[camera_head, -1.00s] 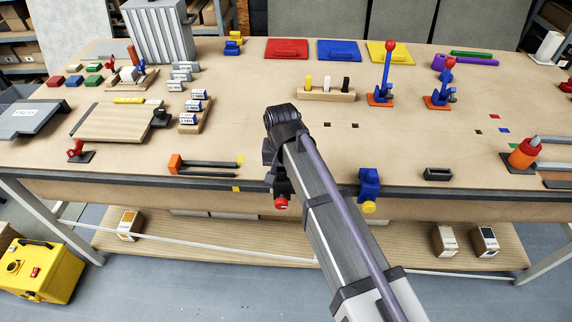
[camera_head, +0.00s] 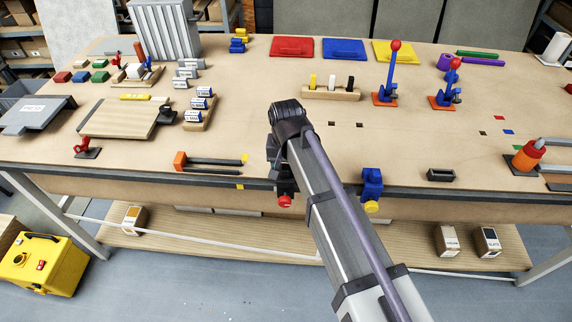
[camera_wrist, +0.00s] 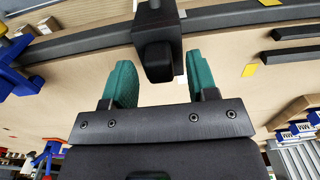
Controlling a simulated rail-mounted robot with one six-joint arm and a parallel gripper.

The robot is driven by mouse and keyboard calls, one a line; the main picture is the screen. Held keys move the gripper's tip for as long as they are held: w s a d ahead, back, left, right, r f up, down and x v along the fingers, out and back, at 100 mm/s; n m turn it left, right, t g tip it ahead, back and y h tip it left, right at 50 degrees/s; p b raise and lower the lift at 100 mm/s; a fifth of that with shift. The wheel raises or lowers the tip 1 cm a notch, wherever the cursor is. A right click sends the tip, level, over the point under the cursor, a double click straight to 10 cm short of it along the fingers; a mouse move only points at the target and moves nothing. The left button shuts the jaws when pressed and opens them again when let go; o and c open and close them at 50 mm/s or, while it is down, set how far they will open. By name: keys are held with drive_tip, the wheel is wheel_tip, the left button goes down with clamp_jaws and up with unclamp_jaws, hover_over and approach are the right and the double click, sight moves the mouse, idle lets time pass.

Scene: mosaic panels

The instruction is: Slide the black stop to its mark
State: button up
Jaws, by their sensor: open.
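The black stop (camera_head: 285,186) with a red knob sits on the dark rail (camera_head: 330,190) along the table's front edge, partly hidden by my arm in the head view. In the wrist view, the stop (camera_wrist: 155,45) straddles the rail (camera_wrist: 90,40). My gripper (camera_wrist: 159,75) is open, with one teal finger on each side of the stop's lower end and visible gaps between. In the head view the fingers are hidden. A yellow mark (camera_head: 240,187) lies on the front edge left of the stop; it also shows at the wrist view's top (camera_wrist: 269,2).
A blue stop (camera_head: 371,183) with a yellow knob sits on the same edge to the right. Dark rods (camera_head: 212,166) with an orange block lie to the left, near a yellow patch (camera_head: 245,158). The edge between the black stop and the yellow mark looks clear.

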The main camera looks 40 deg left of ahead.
sight(288, 180)
wheel_tip(288, 180, up, 10)
drive_tip(key=p, duration=0.8)
drive_tip(key=shift+p, duration=0.3)
drive_tip(key=shift+f, duration=0.15)
drive_tip(key=w+d+f+m+b, duration=0.2)
drive_tip(key=d, duration=1.6)
drive_tip(key=w+d+f+m+b, duration=0.2)
drive_tip(key=w+d+m+b, duration=0.1)
drive_tip(key=d, duration=1.6)
drive_tip(key=w+d+f+m+b, duration=0.2)
drive_tip(key=w+d+f, duration=0.1)
drive_tip(key=d, duration=1.6)
drive_tip(key=shift+w+m, duration=0.2)
drive_tip(key=shift+m, duration=0.2)
